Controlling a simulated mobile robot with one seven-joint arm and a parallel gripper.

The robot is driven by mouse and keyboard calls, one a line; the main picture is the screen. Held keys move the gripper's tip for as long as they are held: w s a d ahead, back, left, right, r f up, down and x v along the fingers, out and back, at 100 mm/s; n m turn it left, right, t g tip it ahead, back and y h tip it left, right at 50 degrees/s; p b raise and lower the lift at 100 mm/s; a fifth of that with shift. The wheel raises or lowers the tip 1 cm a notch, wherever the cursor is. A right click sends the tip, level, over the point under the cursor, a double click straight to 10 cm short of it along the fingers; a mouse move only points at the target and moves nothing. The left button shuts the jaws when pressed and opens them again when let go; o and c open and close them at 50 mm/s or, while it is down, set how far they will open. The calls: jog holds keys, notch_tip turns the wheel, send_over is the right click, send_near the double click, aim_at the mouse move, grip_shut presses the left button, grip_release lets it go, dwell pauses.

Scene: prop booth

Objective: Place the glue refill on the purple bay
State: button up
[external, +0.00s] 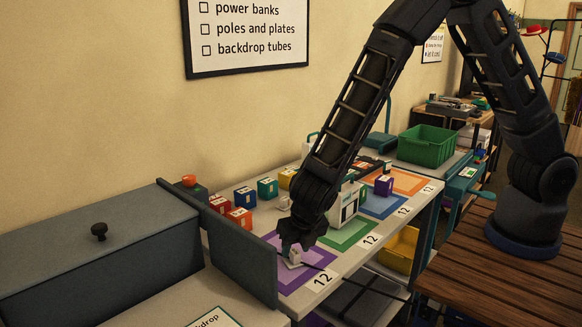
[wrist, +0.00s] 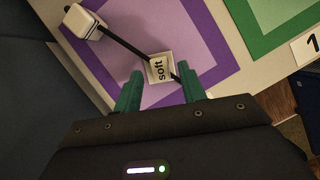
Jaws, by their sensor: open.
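A small white block with the label "soft" (wrist: 161,68), apparently the glue refill, is over the purple bay (wrist: 205,25). In the external view the white block (external: 294,259) shows just under my gripper (external: 293,248), within the purple bay (external: 320,257). My gripper is open; in the wrist view its green fingers (wrist: 158,90) are on either side of the block's near end, with gaps visible. I cannot tell whether the block touches the bay's surface.
Green (external: 350,233), blue (external: 385,206) and orange (external: 409,184) bays lie to the right. Several coloured boxes stand behind. A grey panel (external: 243,250) stands at left.

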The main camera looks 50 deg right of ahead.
jog(key=v, duration=1.1)
jog(key=w+d+r+m, duration=0.1)
jog(key=d+r+m, duration=0.7)
jog(key=d, duration=0.6)
jog(key=w+d+r+m, duration=0.1)
jog(key=d+r+m, duration=0.6)
jog(key=d+r, duration=0.55)
jog(key=s+d+r+m, duration=0.2)
jog(key=s+d+m, duration=0.6)
jog(key=s+d, duration=0.1)
jog(key=s+d+r+m+y, duration=0.1)
jog(key=s+d+r+m, duration=0.2)
jog(key=s+d+m, duration=0.5)
jog(key=s+d, duration=0.1)
jog(key=d, duration=0.2)
jog(key=shift+s+r+t+y, duration=0.2)
jog(key=shift+r+t+y, duration=0.05)
jog(key=shift+t+y, duration=0.05)
